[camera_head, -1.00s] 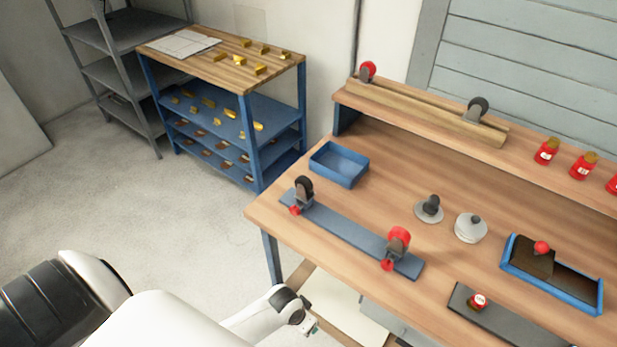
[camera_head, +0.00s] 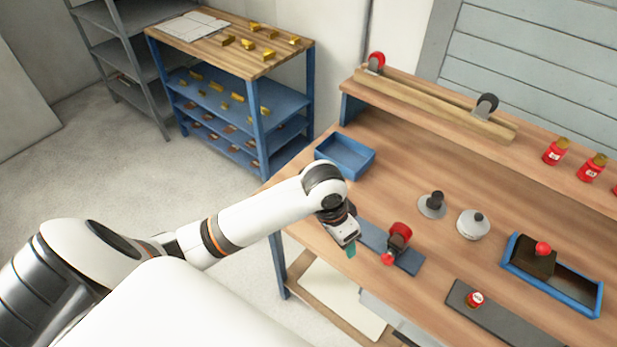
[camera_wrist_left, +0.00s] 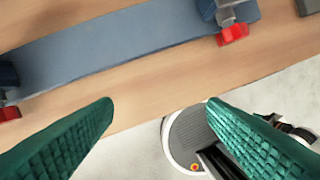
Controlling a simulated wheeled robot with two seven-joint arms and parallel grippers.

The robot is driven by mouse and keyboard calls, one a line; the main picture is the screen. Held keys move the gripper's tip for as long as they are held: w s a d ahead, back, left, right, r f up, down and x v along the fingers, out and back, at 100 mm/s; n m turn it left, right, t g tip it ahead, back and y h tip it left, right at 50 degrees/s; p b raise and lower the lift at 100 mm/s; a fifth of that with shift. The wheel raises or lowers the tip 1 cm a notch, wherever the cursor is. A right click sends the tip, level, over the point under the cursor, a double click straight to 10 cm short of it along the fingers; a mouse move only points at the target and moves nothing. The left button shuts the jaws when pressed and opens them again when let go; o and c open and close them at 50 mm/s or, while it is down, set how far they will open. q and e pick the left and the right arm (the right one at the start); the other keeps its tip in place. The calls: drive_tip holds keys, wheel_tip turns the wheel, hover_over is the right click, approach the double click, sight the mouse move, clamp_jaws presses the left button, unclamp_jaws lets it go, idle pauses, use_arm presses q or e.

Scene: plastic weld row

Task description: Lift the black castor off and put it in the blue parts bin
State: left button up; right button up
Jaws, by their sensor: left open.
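The blue parts bin (camera_head: 357,170) is empty near the bench's left edge. The black castor on the grey-blue board (camera_head: 405,259) is hidden behind my left arm in the head view. In the left wrist view a dark castor with a red pedal (camera_wrist_left: 8,112) is cut off at the left edge; its wheel is not clear. A red-wheeled castor (camera_head: 399,236) stands near the board's right end; its red pedal (camera_wrist_left: 233,35) shows in the wrist view. My left gripper (camera_head: 349,247) is open and empty, its green fingers (camera_wrist_left: 160,103) at the bench's front edge. My right gripper is out of view.
A blue-rimmed tray (camera_head: 513,268) and a dark strip (camera_head: 510,327) lie at right. The bench between bin and grey knobbed pieces (camera_head: 433,205) is clear.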

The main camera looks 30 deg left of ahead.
use_arm(q)
drive_tip(key=w+a+r+n+g+y, duration=0.2)
drive_tip(key=w+a+r+n, duration=0.2)
drive_tip(key=w+a+r, duration=0.8)
drive_tip(key=f, duration=0.1)
drive_tip(key=s+a+f, duration=0.1)
drive_tip(key=f, duration=0.1)
drive_tip(key=a+f+p, duration=0.1)
drive_tip(key=f, duration=0.1)
drive_tip(key=shift+s+a+f, duration=0.2)
drive_tip(key=shift+s, duration=0.05)
drive_tip(key=shift+s+a+f+p, duration=0.1)
drive_tip(key=shift+a+f+p, duration=0.15)
drive_tip(key=shift+f, duration=1.1)
drive_tip(key=shift+a+f+p, duration=0.15)
drive_tip(key=shift+f+p, duration=0.1)
drive_tip(key=shift+f, duration=1.1)
drive_tip(key=shift+c, duration=0.6)
drive_tip(key=c, duration=1)
wheel_tip(320, 180, up, 10)
drive_tip(key=shift+r+b, duration=0.1)
drive_tip(key=shift+b, duration=0.5)
drive_tip(key=shift+c, duration=0.2)
